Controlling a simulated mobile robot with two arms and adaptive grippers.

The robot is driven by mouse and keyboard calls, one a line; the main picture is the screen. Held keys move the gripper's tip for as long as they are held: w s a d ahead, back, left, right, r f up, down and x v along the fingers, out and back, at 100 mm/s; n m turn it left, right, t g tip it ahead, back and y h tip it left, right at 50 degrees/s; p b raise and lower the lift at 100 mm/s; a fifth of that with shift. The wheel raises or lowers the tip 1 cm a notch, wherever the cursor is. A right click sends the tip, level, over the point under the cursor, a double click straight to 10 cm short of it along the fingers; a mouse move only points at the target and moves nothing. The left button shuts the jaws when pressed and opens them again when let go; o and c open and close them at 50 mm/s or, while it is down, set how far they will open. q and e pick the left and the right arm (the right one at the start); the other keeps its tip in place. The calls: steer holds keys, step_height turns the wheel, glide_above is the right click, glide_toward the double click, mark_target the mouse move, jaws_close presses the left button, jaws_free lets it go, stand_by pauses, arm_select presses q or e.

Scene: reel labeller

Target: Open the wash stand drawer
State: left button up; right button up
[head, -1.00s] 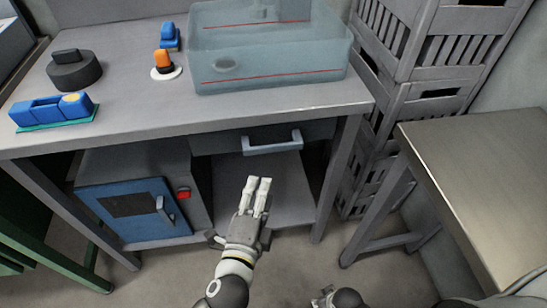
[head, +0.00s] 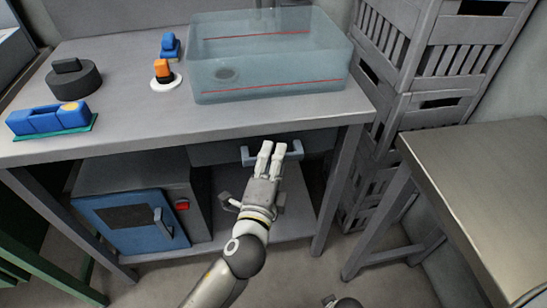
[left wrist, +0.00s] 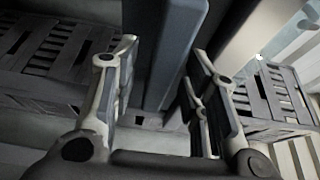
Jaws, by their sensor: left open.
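The wash stand (head: 120,135) is a grey bench with a translucent basin (head: 270,90) on top. Its grey drawer (head: 215,153) sits shut under the bench top, with a pale blue-grey bar handle (head: 296,150) on its front. My left gripper (head: 271,146) is open, with its fingertips at the middle of the handle and covering part of it. In the left wrist view a blue-grey bar (left wrist: 175,60) shows between the two spread fingers. I cannot tell whether they touch it. A small part of my right arm's end (head: 343,301) shows at the bottom edge; its jaws cannot be made out.
A blue-fronted cabinet (head: 130,220) stands under the bench at left. Grey crates (head: 420,110) are stacked to the right, beside a metal side table (head: 480,170). A blue tray (head: 45,120), a dark round object (head: 75,82) and an orange-topped item (head: 163,72) stand on the bench.

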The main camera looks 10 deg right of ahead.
arm_select(q)
steer(key=shift+w+d, duration=0.1)
steer(key=shift+w, duration=0.25)
jaws_close()
steer(key=shift+s+f, duration=0.1)
steer(key=shift+s, duration=0.05)
